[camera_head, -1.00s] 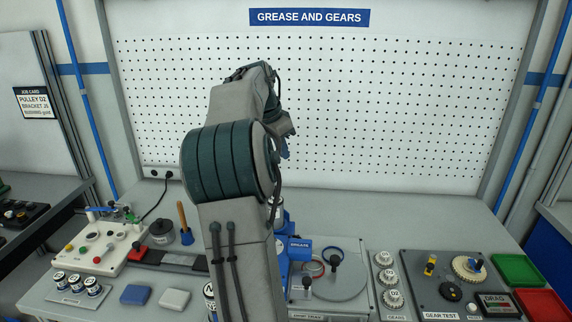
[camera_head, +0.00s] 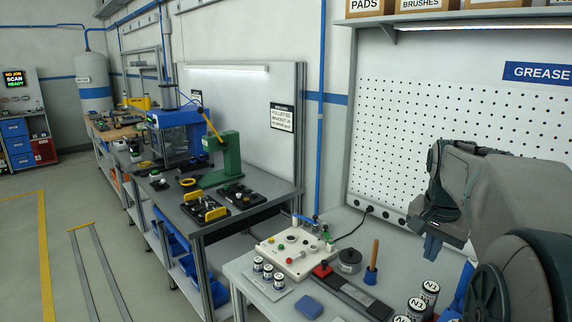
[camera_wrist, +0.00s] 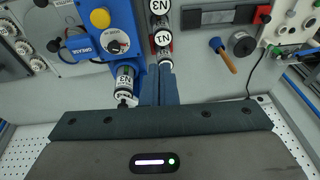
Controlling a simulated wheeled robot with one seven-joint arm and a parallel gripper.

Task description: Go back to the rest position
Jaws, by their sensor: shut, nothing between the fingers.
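My gripper (camera_head: 432,246) hangs at the right of the head view, at the end of my folded grey arm, in front of the white pegboard (camera_head: 420,125). In the wrist view my gripper (camera_wrist: 160,75) has its two dark fingers together with nothing between them. Beyond the fingers lies the grey bench top (camera_wrist: 205,80). A blue grease unit (camera_wrist: 103,35) and a canister marked N3 (camera_wrist: 125,82) show left of the fingers. A canister marked N1 (camera_wrist: 162,40) shows just past the fingertips.
The bench holds a white control panel (camera_head: 290,252), a wooden-handled tool (camera_head: 372,262), a dark round pot (camera_head: 349,261) and a blue block (camera_head: 308,307). A neighbouring bench carries a green press (camera_head: 228,160). Open floor (camera_head: 80,225) lies at the left.

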